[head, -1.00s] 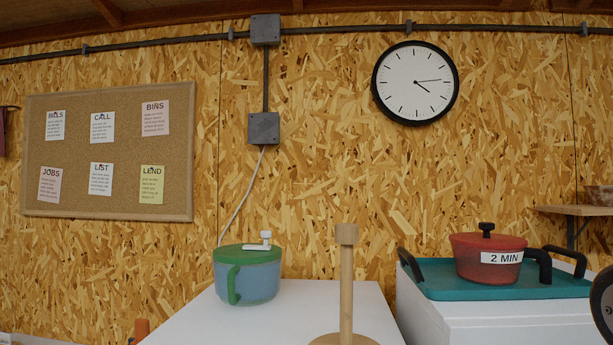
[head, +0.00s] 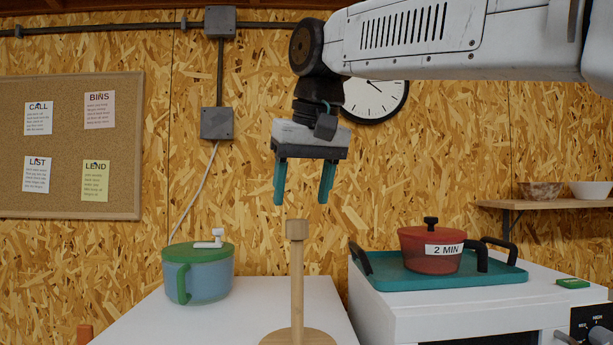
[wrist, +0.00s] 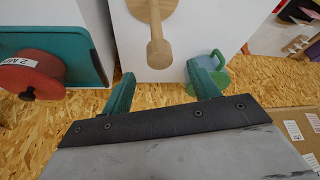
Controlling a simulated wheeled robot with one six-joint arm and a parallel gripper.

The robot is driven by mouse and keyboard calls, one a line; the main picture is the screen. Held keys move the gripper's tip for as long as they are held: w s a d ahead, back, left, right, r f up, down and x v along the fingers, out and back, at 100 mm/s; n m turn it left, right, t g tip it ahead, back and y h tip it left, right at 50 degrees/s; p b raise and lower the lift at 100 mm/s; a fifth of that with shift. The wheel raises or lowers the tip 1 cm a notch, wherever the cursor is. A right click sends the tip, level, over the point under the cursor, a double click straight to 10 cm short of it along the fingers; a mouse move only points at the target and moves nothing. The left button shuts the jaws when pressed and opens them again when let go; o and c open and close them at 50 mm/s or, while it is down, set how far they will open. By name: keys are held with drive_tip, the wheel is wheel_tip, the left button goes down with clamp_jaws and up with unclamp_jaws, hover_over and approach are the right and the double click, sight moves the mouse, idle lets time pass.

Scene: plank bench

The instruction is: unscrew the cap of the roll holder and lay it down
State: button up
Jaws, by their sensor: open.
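The wooden roll holder stands upright on the white bench, with a round base (head: 280,339), a thin post (head: 297,285) and a wider wooden cap (head: 297,230) on top. My gripper (head: 300,200) points down with its teal fingers open and empty, above the cap and apart from it. In the wrist view the gripper (wrist: 163,85) shows both fingers spread, and the cap (wrist: 159,55) shows beyond them, roughly between them. The holder's base (wrist: 150,5) is partly cut off at the top of that view.
A blue pot with a green lid (head: 197,272) stands left of the holder. To the right, a red pot (head: 430,250) labelled "2 MIN" sits on a teal tray (head: 500,275). Bare white bench top (head: 240,320) lies between the blue pot and the holder.

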sight(299, 220)
drive_tip(key=shift+x, duration=2.7)
drive_tip(key=c, duration=1.1)
drive_tip(key=shift+c, duration=0.2)
drive_tip(key=shift+r, duration=2.5)
